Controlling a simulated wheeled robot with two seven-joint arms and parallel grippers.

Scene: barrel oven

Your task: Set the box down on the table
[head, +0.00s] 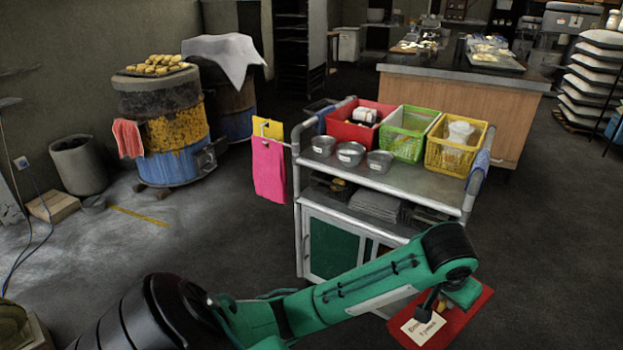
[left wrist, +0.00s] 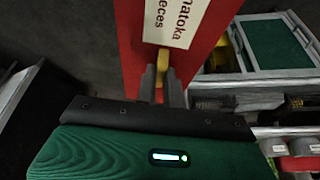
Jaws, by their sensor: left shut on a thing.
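The box is red with a white printed label; it shows at the bottom right of the head view (head: 462,325) and at the top of the left wrist view (left wrist: 130,40). My left gripper (left wrist: 162,85) is shut on it, with a small yellow part between the fingertips. In the head view the gripper (head: 432,303) is partly hidden by my green arm. The box is in front of the cart's right end, apart from any tabletop. A table with a wooden front (head: 465,95) stands at the back right. My right gripper is not in view.
A metal cart (head: 405,178) stands in the middle, its top holding red, green and yellow baskets and three steel bowls. A barrel oven (head: 172,125) with food on top is at left. Stacked trays (head: 590,80) stand far right. Dark floor (head: 560,220) right of the cart is clear.

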